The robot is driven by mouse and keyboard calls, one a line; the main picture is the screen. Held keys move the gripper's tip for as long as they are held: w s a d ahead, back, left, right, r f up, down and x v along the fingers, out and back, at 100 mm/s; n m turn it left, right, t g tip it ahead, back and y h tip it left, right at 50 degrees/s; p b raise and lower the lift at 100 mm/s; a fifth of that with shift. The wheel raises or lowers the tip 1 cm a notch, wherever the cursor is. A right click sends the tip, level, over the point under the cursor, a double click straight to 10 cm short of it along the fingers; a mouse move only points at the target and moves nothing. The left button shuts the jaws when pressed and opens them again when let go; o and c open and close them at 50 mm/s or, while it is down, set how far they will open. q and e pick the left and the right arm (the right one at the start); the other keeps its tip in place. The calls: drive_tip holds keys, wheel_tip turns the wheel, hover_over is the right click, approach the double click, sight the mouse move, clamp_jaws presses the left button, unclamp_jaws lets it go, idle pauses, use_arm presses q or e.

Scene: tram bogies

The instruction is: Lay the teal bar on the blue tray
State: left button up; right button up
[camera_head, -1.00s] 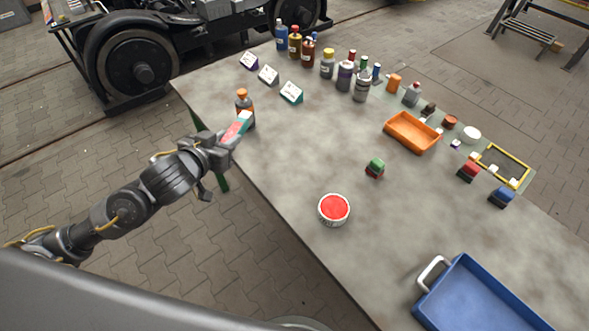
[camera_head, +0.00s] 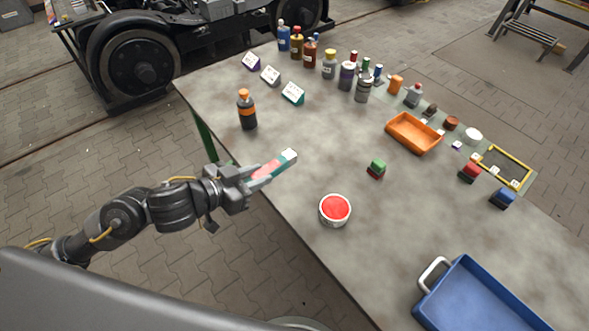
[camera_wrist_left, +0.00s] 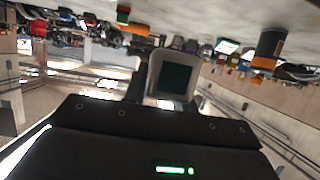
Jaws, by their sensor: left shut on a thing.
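My left gripper (camera_head: 262,177) is shut on a bar (camera_head: 279,163) with teal, pinkish-red and whitish parts. The bar sticks out from the fingers over the table's near-left edge, left of the round red tin. In the left wrist view the bar's end (camera_wrist_left: 174,78) shows as a dark teal square with a pale rim. The blue tray (camera_head: 482,303) is at the lower right of the table, with a pale handle at its left end, and appears empty. It is well apart from the bar. My right gripper is not in view.
A round tin with a red top (camera_head: 335,209) stands between gripper and tray. A dark bottle with an orange cap (camera_head: 247,111) stands at the left edge. An orange tray (camera_head: 413,134) and several bottles are farther back.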

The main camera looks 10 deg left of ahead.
use_arm(q)
hover_over(289, 175)
drive_tip(key=s+a, duration=0.1)
drive_tip(key=s, duration=0.3)
wheel_tip(289, 175, down, 4)
drive_tip(key=f, duration=0.1)
drive_tip(key=w+f, duration=0.2)
drive_tip(key=f, duration=0.1)
drive_tip(key=shift+w+d, duration=0.25)
drive_tip(key=shift+d, duration=0.1)
drive_tip(key=shift+w+f, duration=0.25)
drive_tip(key=shift+f, duration=0.1)
drive_tip(key=f, duration=0.1)
drive_tip(key=w+f+p, duration=0.1)
drive_tip(key=shift+d+f, duration=0.2)
drive_tip(key=shift+f, duration=0.15)
drive_tip(key=shift+f+p, duration=0.3)
drive_tip(key=shift+p, duration=0.2)
drive_tip(key=shift+s+f, duration=0.1)
drive_tip(key=shift+f, duration=0.1)
drive_tip(key=shift+f, duration=0.1)
